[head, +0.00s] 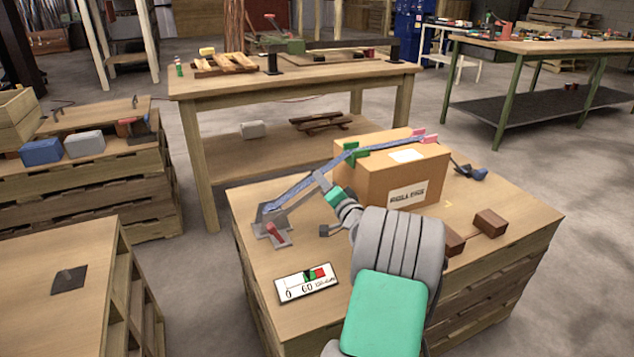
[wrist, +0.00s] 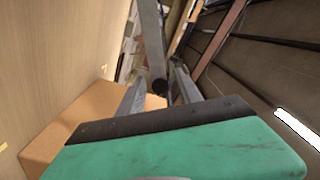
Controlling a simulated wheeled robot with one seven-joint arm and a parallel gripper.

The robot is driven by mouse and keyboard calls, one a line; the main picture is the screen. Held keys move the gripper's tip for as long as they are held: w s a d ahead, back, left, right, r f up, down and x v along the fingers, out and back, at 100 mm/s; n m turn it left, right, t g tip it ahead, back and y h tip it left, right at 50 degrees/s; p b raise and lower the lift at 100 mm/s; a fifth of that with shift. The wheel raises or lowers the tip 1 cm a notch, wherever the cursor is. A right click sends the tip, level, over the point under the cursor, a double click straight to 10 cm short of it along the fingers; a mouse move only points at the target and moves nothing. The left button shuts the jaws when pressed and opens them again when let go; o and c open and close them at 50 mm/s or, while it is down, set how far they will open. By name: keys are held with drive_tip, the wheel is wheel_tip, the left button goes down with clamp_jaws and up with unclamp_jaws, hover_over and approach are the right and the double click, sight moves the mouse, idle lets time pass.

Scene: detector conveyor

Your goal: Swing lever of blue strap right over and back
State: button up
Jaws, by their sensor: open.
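The blue strap (head: 294,190) runs from a grey ratchet fitting (head: 270,226) at the left of the pallet top, up over a cardboard box (head: 400,178), and down behind it to the right. A grey lever bar (wrist: 151,40) with a round dark end shows in the wrist view between my two fingers. My gripper (head: 318,187) is open, left of the box and right of the fitting. In the wrist view my gripper (wrist: 158,74) has one finger on each side of the bar; contact is not clear. The fitting has a small red part.
Green (head: 351,153) and pink (head: 425,135) corner pieces sit under the strap on the box. A gauge card (head: 307,283) lies near the front edge. Brown blocks (head: 490,222) lie right of my arm.

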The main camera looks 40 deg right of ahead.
drive_tip(key=shift+b+x, duration=0.3)
drive_tip(key=shift+x, duration=1.65)
clamp_jaws()
